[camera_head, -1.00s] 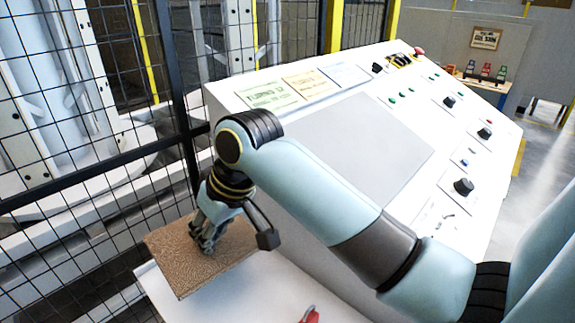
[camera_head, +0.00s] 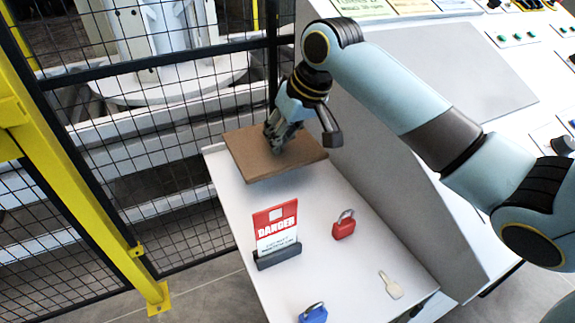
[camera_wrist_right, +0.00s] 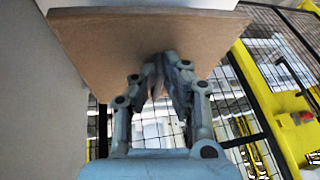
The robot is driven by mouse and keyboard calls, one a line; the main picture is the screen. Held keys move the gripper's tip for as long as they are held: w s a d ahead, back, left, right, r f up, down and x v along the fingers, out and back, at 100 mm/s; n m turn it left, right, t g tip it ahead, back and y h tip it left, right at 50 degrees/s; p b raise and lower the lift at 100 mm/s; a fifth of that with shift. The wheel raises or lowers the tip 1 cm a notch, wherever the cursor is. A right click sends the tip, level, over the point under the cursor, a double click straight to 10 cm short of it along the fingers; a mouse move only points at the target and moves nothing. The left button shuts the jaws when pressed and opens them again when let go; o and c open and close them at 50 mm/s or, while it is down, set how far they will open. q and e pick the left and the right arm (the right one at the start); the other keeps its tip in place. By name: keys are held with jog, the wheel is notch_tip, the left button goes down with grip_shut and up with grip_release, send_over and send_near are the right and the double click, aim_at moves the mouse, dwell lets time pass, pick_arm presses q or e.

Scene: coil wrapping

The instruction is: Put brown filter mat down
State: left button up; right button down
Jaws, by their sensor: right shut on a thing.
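The brown filter mat (camera_head: 262,160) is a flat square board near the far end of the white shelf (camera_head: 340,270) in the head view. My right gripper (camera_head: 277,140) is shut on the mat, its fingers over the mat's upper face. The mat seems to be a little above the shelf, with a soft shadow under it; whether it touches is hard to tell. In the right wrist view the mat (camera_wrist_right: 90,45) fills the top and the fingers (camera_wrist_right: 157,88) meet at it. My left gripper is not in view.
On the shelf stand a red and white danger sign (camera_head: 277,228), a red padlock (camera_head: 344,225), a blue padlock (camera_head: 313,313) and a pale key-like tag (camera_head: 390,285). A black mesh fence (camera_head: 150,160) is at the left, and a grey control console (camera_head: 390,160) at the right.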

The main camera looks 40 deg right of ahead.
notch_tip(320, 180, down, 2)
jog(key=shift+s+f, duration=0.1)
jog(key=shift+f, duration=0.15)
notch_tip(320, 180, down, 4)
jog(key=shift+f, duration=0.1)
jog(key=c, duration=1.8)
grip_release()
jog(key=shift+f, duration=0.1)
jog(key=o, duration=0.4)
jog(key=shift+c, duration=0.2)
jog(key=shift+s+r, duration=0.15)
jog(key=shift+r, duration=0.25)
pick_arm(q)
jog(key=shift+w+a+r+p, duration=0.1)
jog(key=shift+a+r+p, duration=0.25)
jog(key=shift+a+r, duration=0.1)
pick_arm(e)
jog(key=v, duration=1.1)
jog(key=shift+r, duration=0.25)
